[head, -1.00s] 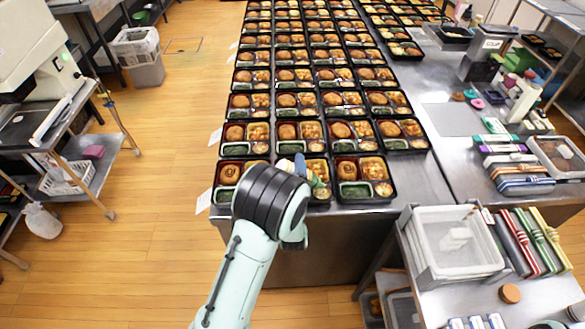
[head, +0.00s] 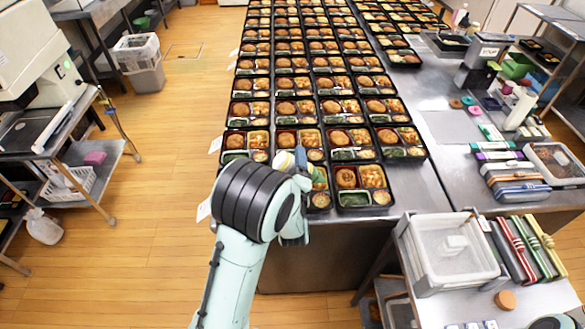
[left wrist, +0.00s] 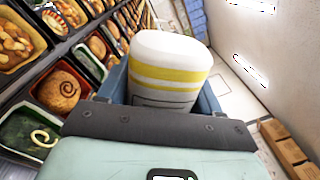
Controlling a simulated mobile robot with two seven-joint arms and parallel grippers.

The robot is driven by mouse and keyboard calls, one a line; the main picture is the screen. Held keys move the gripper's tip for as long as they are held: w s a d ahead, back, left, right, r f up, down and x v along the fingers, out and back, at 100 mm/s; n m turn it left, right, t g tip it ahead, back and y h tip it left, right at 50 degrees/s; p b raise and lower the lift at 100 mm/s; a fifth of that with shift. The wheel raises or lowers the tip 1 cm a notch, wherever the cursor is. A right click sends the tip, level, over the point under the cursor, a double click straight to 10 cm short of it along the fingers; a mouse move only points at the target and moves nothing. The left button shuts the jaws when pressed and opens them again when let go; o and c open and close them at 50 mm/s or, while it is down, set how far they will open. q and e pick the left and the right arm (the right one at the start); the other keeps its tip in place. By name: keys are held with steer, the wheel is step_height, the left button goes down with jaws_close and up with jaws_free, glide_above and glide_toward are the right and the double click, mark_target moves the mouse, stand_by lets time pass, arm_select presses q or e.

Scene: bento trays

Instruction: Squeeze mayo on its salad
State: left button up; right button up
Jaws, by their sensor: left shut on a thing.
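My left gripper (head: 300,170) is over the front row of bento trays, mostly hidden behind my own arm. It is shut on a white bottle with yellow stripes (left wrist: 170,65), which sits between its blue fingers in the left wrist view. The bottle's tip is hidden from that camera. A front tray (head: 338,207) to the right of the gripper has a green salad compartment (head: 354,199). In the left wrist view, a green salad compartment (left wrist: 30,128) at the left bears a pale curl. Beside it is a brown round item with a spiral (left wrist: 60,90).
Many filled bento trays stand in close rows on the steel table. A cart at lower right holds a white bin (head: 455,250) and several striped cases. A side table (head: 450,125) at right carries boxes and tools.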

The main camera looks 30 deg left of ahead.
arm_select(q)
steer(key=shift+s+r, duration=0.3)
arm_select(e)
steer(key=shift+s+f, duration=0.1)
steer(key=shift+s, duration=0.15)
arm_select(q)
steer(key=shift+w, duration=0.1)
